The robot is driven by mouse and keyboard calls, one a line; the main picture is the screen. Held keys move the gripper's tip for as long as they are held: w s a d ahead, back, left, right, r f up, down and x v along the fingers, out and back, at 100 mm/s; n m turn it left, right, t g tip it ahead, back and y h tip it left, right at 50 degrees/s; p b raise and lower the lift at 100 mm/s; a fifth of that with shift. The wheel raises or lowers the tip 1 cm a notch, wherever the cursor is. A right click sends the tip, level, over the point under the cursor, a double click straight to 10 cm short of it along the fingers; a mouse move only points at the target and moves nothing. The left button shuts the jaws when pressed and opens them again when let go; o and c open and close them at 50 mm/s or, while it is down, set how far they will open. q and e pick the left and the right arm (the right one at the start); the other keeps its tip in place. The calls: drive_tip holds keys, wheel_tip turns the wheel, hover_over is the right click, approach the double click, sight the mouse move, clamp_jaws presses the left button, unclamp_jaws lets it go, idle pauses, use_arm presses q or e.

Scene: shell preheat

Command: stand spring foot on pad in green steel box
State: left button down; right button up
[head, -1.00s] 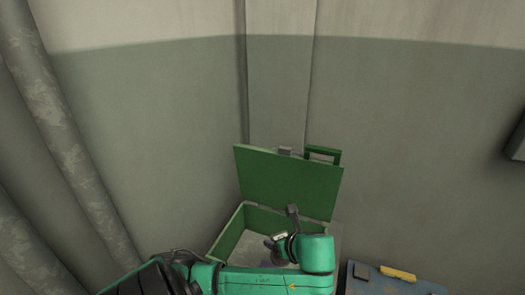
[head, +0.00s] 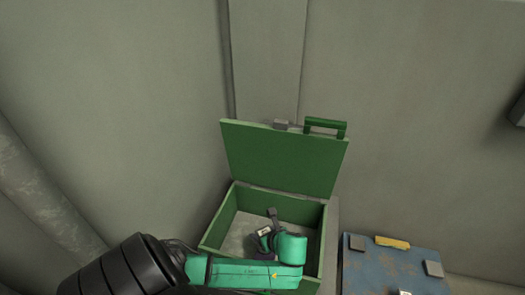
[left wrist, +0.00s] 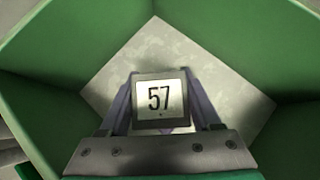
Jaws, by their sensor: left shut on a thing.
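The green steel box (head: 210,235) stands open in the corner, its lid (head: 285,160) raised at the back. Its green walls also surround the left wrist view (left wrist: 50,60). A pale grey mottled surface (left wrist: 150,50) covers its bottom; I cannot tell whether this is the pad. My left gripper (head: 267,240) is inside the box's outline, pointing down. My right gripper is out of view.
A blue worn panel (head: 385,270) lies right of the box, with a yellow bar (head: 392,242) and small grey blocks on it. Grey walls stand close behind and left. A pipe (head: 45,195) runs at the left. The lid handle (head: 325,124) sticks up.

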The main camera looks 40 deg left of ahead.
use_arm(q)
wheel_tip(320, 180, down, 4)
drive_tip(key=shift+f+b, duration=0.1)
drive_tip(key=shift+b, duration=0.45)
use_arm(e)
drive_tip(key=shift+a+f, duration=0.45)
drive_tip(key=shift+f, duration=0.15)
use_arm(q)
drive_tip(key=shift+c, duration=0.4)
unclamp_jaws()
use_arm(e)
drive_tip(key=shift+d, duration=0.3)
use_arm(q)
drive_tip(key=shift+d+r, duration=0.2)
drive_tip(key=shift+r, duration=0.1)
drive_tip(key=p+v, duration=0.2)
drive_tip(key=v, duration=0.9)
drive_tip(key=shift+s+d, duration=0.15)
drive_tip(key=shift+d, duration=0.05)
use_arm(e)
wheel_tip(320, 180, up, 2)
